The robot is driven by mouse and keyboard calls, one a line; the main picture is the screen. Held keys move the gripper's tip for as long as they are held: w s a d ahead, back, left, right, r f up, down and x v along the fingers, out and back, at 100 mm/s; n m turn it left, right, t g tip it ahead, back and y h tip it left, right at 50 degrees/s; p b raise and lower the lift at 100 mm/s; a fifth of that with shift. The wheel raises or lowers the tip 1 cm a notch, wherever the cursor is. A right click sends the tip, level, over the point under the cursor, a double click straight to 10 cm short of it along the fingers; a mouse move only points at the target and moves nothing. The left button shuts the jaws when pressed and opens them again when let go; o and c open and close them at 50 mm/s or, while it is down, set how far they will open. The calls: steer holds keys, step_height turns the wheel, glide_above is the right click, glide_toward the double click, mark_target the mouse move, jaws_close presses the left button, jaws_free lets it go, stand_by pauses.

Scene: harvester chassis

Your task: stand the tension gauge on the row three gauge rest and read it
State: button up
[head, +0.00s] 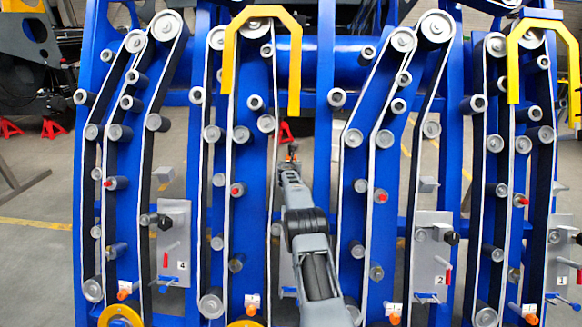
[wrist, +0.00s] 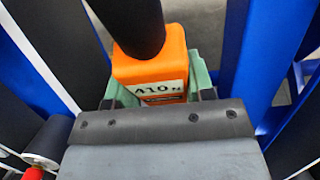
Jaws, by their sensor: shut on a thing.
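The tension gauge (wrist: 150,75) is an orange block with a white label in the wrist view. The row three plate and gauge rest are not clearly visible, largely behind my arm.
Blue frames carry belts on grey rollers. Plates marked 4 (head: 173,245), 2 (head: 431,255) and 1 (head: 562,250) hang between rows. A yellow bracket (head: 293,60) hangs close above my gripper. A belt runs close on its left. Orange fittings (head: 252,301) sit low on the rows.

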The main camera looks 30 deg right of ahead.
steer(key=shift+f, duration=0.15)
steer(key=o, duration=1)
steer(key=shift+b, duration=0.4)
steer(key=shift+s+a+b, duration=0.35)
steer(key=shift+s+b, duration=0.1)
steer(key=shift+b, duration=0.55)
steer(key=shift+b+v, duration=4.05)
steer(key=shift+v, duration=2.35)
